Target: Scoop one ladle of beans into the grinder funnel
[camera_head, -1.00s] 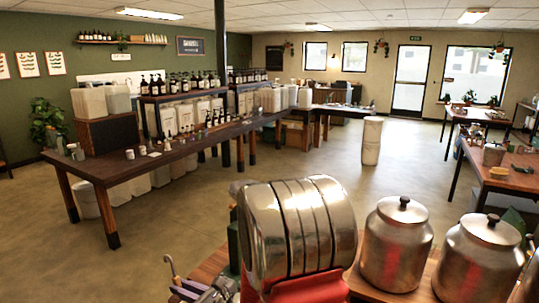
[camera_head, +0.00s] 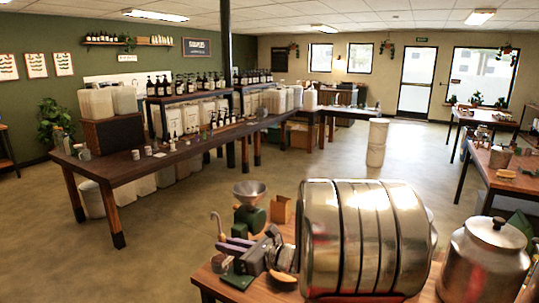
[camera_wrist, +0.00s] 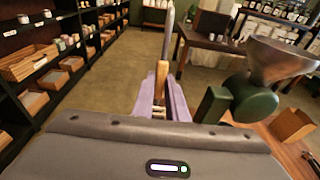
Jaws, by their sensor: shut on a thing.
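The grinder, with a green body (camera_head: 249,216) and a grey metal funnel (camera_head: 249,188), stands on the wooden table at lower centre. In the wrist view its funnel (camera_wrist: 279,60) and green body (camera_wrist: 248,98) are right of the fingers. My gripper (camera_head: 232,246) has purple fingers, also seen in the wrist view (camera_wrist: 160,98), shut on the ladle's wooden handle (camera_wrist: 161,73). The ladle's metal part (camera_wrist: 168,35) points away from the wrist; its hooked end (camera_head: 215,222) shows in the head view, left of the grinder. The bowl and any beans in it cannot be made out.
A large ribbed steel cylinder (camera_head: 365,240) and a lidded steel canister (camera_head: 483,260) stand right of my arm. A small brown open box (camera_head: 281,209) is beside the grinder. A long table (camera_head: 140,168) with jars is behind. Open floor lies left.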

